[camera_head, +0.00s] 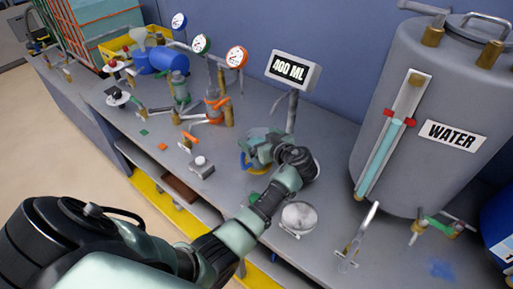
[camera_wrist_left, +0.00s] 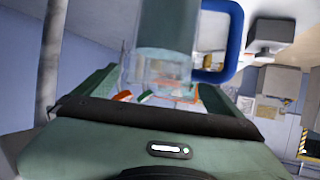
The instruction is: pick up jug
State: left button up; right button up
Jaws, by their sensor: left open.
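The jug (camera_wrist_left: 165,30) is clear with a blue handle (camera_wrist_left: 232,45) and stands in front of my left gripper in the left wrist view. My left gripper (camera_wrist_left: 160,92) is open, with one finger on each side of the jug's clear body. I cannot tell whether the fingers touch it. In the head view the left gripper (camera_head: 262,147) is at the jug (camera_head: 245,158) on the grey bench, and it hides much of the jug. My right gripper is in neither view.
A grey water tank (camera_head: 430,110) with a sight tube stands at the right. A display reading 400 ML (camera_head: 290,70) rises behind the gripper. Gauges, valves and blue containers (camera_head: 165,60) crowd the bench's left part.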

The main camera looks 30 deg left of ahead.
aim_at(254, 134)
pick_arm(q)
jog(key=p+x, duration=0.1)
jog(key=x, duration=0.2)
jog(key=shift+w+a+r, duration=0.1)
jog(key=shift+w+a, duration=0.05)
jog(key=shift+a, duration=0.05)
jog(key=shift+w+a+f, duration=0.15)
jog(key=shift+a+f, duration=0.1)
grip_shut()
jog(key=shift+r, duration=0.1)
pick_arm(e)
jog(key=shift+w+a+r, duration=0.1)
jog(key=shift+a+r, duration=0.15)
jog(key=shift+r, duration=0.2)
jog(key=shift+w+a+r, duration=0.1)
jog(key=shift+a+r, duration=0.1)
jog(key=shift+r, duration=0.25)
